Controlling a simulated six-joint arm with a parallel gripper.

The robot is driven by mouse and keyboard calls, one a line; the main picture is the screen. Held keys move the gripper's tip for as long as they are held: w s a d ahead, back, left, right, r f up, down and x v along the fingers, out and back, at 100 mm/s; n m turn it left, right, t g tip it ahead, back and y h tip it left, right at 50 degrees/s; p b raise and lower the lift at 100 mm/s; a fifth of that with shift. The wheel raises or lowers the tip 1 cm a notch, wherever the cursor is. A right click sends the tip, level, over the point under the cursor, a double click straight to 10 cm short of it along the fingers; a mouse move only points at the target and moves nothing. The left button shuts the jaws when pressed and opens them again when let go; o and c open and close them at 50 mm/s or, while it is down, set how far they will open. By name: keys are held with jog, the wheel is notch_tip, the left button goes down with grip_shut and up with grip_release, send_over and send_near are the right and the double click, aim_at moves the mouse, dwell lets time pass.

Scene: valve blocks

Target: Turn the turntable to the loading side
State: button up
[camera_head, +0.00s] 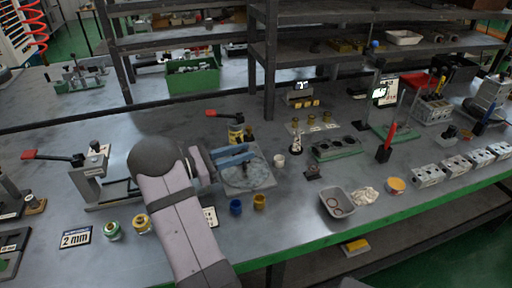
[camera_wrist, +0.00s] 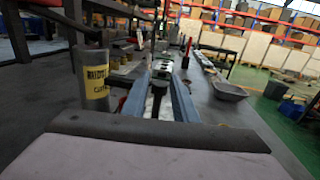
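The turntable (camera_head: 262,178) is a grey round disc on a pale square plate, near the middle of the bench in the head view. My gripper (camera_head: 250,158) reaches over it from the left, with its two blue fingers low above the disc and hiding part of it. In the wrist view my gripper (camera_wrist: 166,72) has its fingers apart, with a dark upright part in the gap between them. I cannot tell whether the fingers touch that part. Which side the turntable faces cannot be made out.
A yellow-labelled post (camera_head: 236,134) with a red-handled lever stands just behind my gripper; its label shows in the wrist view (camera_wrist: 96,82). A blue cup (camera_head: 235,207) and a brass cup (camera_head: 259,202) stand in front. A white cup (camera_head: 279,160) and grey tray (camera_head: 338,203) are to the right.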

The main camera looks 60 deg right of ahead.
aim_at(256, 165)
jog(key=shift+x, duration=2.45)
grip_shut()
